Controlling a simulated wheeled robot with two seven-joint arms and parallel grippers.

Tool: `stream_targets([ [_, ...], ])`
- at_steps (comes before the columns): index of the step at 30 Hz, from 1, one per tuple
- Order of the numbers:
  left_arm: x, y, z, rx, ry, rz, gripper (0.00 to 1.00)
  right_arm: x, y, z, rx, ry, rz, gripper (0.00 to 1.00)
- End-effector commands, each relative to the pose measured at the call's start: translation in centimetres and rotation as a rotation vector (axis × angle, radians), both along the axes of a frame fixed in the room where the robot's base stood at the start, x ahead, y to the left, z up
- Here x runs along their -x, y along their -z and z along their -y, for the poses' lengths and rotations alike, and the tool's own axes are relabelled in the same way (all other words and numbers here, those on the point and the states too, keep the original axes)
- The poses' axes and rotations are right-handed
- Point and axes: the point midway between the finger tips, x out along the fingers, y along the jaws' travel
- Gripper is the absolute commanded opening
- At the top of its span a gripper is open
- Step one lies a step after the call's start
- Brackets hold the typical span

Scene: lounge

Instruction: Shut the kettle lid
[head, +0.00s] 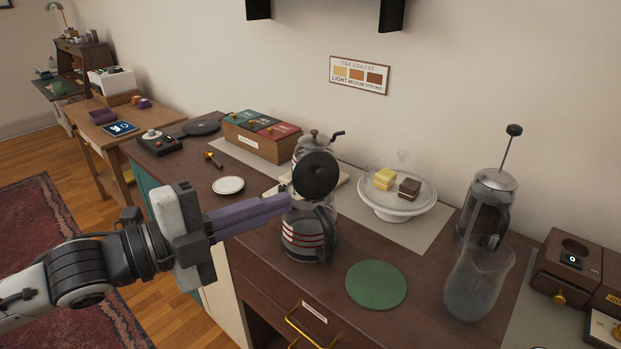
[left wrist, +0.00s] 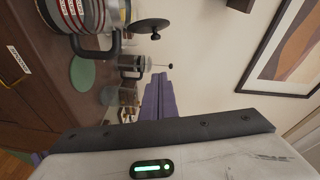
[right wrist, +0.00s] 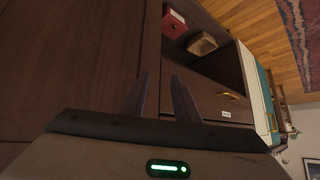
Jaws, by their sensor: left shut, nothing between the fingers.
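The glass kettle (head: 296,243) with red and dark bands and a black handle stands on the dark wooden counter. Its round black lid (head: 316,176) is open, tipped up to face the head camera. The kettle (left wrist: 75,14) and lid (left wrist: 150,27) also show at the top of the left wrist view. My left gripper (head: 288,202) has its purple fingers shut and empty, the tips beside the kettle's upper left, just below the lid in the picture. I cannot tell whether they touch. My right gripper (right wrist: 161,92) is open and empty in the right wrist view, by the dark wood furniture.
A green round mat (head: 376,285) and a clear jug (head: 476,280) lie right of the kettle. Behind are a glass pot with a metal lid (head: 314,138), a cake stand (head: 397,209) and a tea box (head: 262,137). A French press (head: 489,200) stands at right. A white saucer (head: 228,185) is at left.

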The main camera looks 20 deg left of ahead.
Motion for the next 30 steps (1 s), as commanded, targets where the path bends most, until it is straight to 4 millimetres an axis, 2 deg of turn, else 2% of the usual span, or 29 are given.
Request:
stream_targets([
  [13, -3.3, -0.2, 2.3, 0.002, 0.002, 0.003, 0.0, 0.3, -0.7, -0.2, -0.001, -0.002, -0.009, 0.28],
  [22, -7.2, 0.0, 5.0, 0.004, 0.002, 0.0, 0.0, 0.4, -2.1, -0.2, -0.002, -0.002, -0.01, 0.28],
  [30, -9.6, 1.2, 2.7, -0.004, 0.002, -0.003, 0.0, 0.4, -2.4, -0.2, -0.003, -0.002, -0.009, 0.28],
])
